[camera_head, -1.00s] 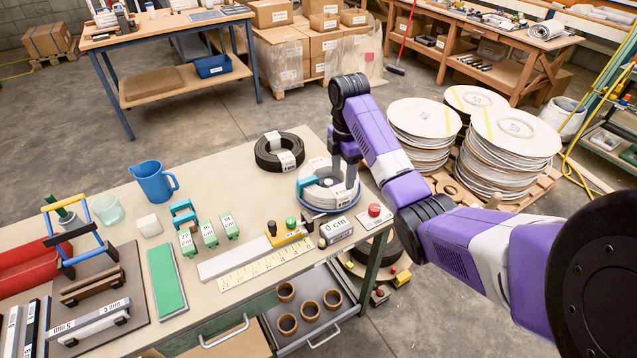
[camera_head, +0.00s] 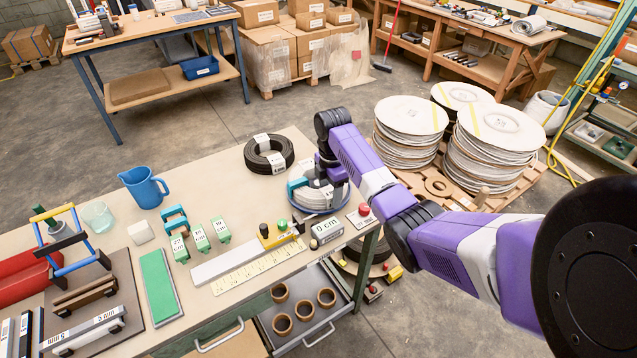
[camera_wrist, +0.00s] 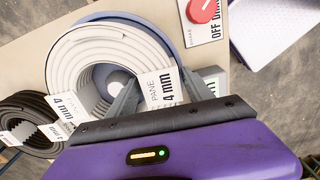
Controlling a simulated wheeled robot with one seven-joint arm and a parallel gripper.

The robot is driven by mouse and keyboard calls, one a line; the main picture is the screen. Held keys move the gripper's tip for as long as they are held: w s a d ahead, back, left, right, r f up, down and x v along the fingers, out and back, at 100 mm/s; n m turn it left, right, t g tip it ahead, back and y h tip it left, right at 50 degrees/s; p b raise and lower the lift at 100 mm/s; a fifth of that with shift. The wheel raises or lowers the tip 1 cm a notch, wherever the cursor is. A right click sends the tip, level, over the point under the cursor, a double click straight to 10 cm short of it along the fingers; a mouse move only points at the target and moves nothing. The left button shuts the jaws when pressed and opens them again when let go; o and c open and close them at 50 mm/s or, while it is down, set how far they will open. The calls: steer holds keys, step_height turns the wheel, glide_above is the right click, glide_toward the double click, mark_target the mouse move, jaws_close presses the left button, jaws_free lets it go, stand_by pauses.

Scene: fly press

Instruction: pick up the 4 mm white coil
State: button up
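The 4 mm white coil (camera_wrist: 75,65) lies flat in a shallow blue dish (camera_wrist: 105,17), with a "4 mm" label (camera_wrist: 162,88) on its near side. In the head view, the coil (camera_head: 318,196) sits at the table's right end, partly hidden by my arm. My gripper (camera_wrist: 161,76) is low at the coil, its two fingers apart on either side of the labelled section. The left finger is toward the coil's central opening, the right one toward its outer side. Contact is not clear. In the head view, the fingertips are hidden behind my arm.
The table's right edge is close. An open drawer (camera_head: 312,320) holds several brown rings.

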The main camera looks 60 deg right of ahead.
jaws_close()
steer(key=shift+r, duration=0.15)
stand_by(1.1)
